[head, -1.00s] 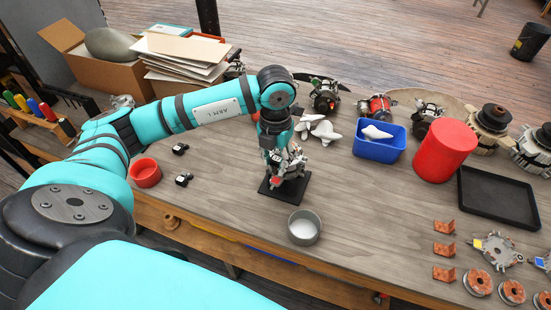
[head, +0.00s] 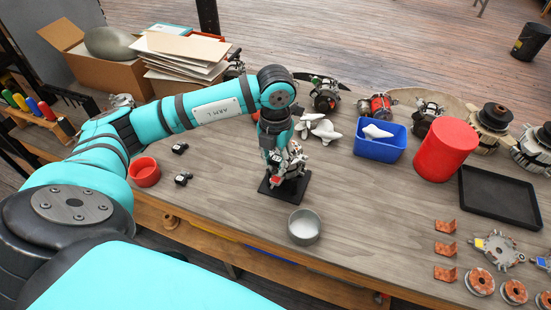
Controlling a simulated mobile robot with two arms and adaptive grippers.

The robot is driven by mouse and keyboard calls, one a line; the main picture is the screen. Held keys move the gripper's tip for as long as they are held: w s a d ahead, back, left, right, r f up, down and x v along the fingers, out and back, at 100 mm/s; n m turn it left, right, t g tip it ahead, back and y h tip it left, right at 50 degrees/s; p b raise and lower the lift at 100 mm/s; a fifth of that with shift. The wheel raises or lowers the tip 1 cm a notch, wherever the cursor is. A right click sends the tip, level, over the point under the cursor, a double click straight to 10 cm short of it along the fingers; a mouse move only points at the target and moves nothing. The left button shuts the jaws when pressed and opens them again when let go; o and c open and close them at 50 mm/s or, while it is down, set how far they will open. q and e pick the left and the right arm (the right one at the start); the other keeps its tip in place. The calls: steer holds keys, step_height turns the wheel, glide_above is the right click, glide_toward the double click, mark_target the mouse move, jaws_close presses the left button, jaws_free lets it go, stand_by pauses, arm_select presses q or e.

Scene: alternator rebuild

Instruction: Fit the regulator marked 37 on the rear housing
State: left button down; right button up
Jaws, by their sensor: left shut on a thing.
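The rear housing (head: 294,172) stands on a black stand (head: 272,191) in the middle of the bench, mostly hidden by my left gripper. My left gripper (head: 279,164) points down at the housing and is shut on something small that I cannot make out. Two small black parts, which look like regulators, lie left of the stand: one farther back (head: 180,148) and one nearer (head: 183,179). No number 37 can be read on either. My right gripper is not in view.
A grey metal cup (head: 304,227) stands just in front of the stand. A red ring-shaped dish (head: 145,172) is at left. A blue bin (head: 381,145), a red cylinder (head: 446,147) and a black tray (head: 499,198) stand to the right. Bench (head: 370,220) is clear at front centre.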

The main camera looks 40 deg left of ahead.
arm_select(q)
steer(key=c, duration=0.9)
jaws_free()
steer(key=shift+o, duration=0.2)
step_height(320, 180, up, 12)
step_height(320, 180, up, 4)
steer(key=p, duration=0.3)
glide_above(276, 161)
